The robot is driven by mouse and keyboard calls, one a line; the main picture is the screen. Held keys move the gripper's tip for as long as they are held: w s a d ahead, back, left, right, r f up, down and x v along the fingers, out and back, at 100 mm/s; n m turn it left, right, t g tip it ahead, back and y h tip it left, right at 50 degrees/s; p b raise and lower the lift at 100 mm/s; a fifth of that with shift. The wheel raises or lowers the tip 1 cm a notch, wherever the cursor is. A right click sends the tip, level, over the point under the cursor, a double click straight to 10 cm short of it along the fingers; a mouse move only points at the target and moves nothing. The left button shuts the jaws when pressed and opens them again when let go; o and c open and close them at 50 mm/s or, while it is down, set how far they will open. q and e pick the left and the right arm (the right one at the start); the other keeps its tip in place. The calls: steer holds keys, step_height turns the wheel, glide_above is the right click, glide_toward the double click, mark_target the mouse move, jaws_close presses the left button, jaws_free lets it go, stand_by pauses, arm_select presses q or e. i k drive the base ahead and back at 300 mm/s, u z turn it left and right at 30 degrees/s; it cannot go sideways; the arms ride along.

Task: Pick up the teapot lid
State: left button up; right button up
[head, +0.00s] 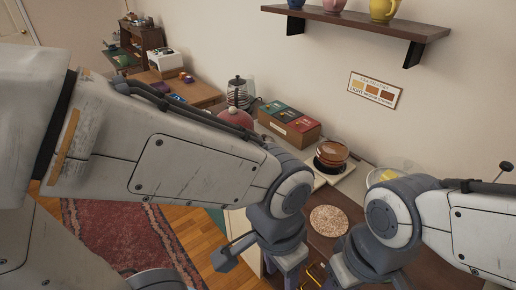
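I cannot make out a separate teapot lid. A rounded red object (236,116), perhaps a pot, shows only its top above my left forearm; the rest is hidden. A round glass vessel with brown contents (331,153) stands on a pale flat base at the back of the counter. My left gripper (262,262) points down at the counter's front left edge, and its fingertips are not clear. My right gripper (345,275) points down at the bottom of the view, right of the left one, with its tips cut off or hidden. I see nothing held in either.
A round speckled mat (329,220) lies on the brown counter between my arms. A box with coloured compartments (289,126) and a glass kettle (237,92) stand behind. A wall shelf (350,20) hangs above.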

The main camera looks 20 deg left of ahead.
mark_target(266, 138)
steer(key=z, duration=0.1)
steer(key=k, duration=0.2)
steer(key=u, duration=0.8)
steer(key=i, duration=0.55)
steer(key=z, duration=0.3)
steer(key=k, duration=1.3)
steer(key=u, duration=0.7)
steer(key=i, duration=0.7)
steer(key=u, duration=0.65)
steer(key=i, duration=1.3)
steer(key=z, duration=1.3)
steer(key=i, duration=0.6)
steer(key=z, duration=0.4)
